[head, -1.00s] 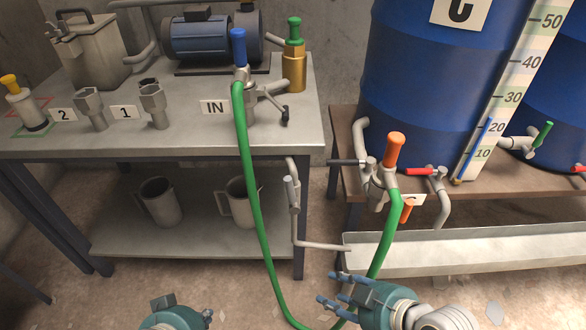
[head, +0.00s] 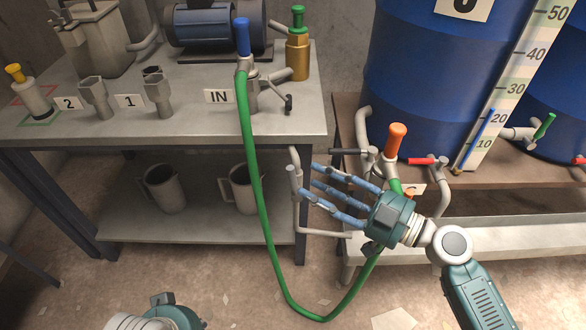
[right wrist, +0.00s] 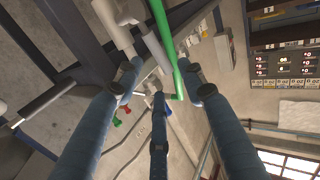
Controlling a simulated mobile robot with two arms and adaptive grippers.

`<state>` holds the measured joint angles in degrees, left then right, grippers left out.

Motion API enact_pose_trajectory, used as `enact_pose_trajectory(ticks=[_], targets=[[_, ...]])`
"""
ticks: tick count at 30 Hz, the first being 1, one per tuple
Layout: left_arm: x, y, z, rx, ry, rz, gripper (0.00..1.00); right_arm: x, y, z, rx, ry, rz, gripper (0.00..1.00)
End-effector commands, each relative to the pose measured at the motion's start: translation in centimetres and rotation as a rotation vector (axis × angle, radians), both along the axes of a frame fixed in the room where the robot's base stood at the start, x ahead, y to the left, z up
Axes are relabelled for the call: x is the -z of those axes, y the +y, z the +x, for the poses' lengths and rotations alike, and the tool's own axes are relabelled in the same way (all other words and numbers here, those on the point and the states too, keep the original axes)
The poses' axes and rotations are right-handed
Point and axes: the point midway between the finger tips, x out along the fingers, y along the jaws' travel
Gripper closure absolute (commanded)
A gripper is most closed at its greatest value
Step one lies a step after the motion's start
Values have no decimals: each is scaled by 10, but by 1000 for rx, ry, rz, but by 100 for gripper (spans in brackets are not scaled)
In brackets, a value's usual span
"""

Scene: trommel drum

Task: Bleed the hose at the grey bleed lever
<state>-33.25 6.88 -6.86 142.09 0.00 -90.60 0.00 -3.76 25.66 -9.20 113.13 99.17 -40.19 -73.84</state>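The grey bleed lever (head: 294,178) stands upright on a thin pipe at the bench's right end. The green hose (head: 262,215) hangs from the blue-handled coupling (head: 243,40) at IN, loops low, and rises to the orange-handled coupling (head: 395,142) under the drum. My right gripper (head: 310,180) is open and empty, its fingers pointing left with tips just right of the lever; contact cannot be told. In the right wrist view, its spread fingers (right wrist: 160,85) face grey pipework and the green hose (right wrist: 181,70). Only the teal body of my left gripper (head: 165,315) shows at the bottom; its fingers are hidden.
A metal trough (head: 470,238) runs below the blue drum (head: 420,80) at right. A black lever (head: 350,152) and a red lever (head: 420,161) flank the orange coupling. Two jugs (head: 164,188) stand on the bench's lower shelf. Floor between bench and trough is mostly clear.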

Motion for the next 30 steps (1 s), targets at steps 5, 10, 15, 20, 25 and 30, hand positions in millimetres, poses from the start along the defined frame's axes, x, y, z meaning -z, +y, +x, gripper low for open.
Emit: enact_pose_trajectory(ticks=[5,10,15,20,25,30], targets=[[-9,0,0,0,-1,0,100,-3,30,19,-2,-1,2,60],[-12,0,0,0,-1,0,100,-2,48,31,-1,0,1,60],[-13,0,0,0,-2,0,100,0,55,36,-2,1,-1,60],[-13,0,0,0,-2,0,100,0,56,36,-2,1,-1,60],[-13,0,0,0,-2,0,100,0,56,36,-2,1,-1,76],[-13,0,0,0,-2,0,100,0,56,36,-2,1,0,100]])
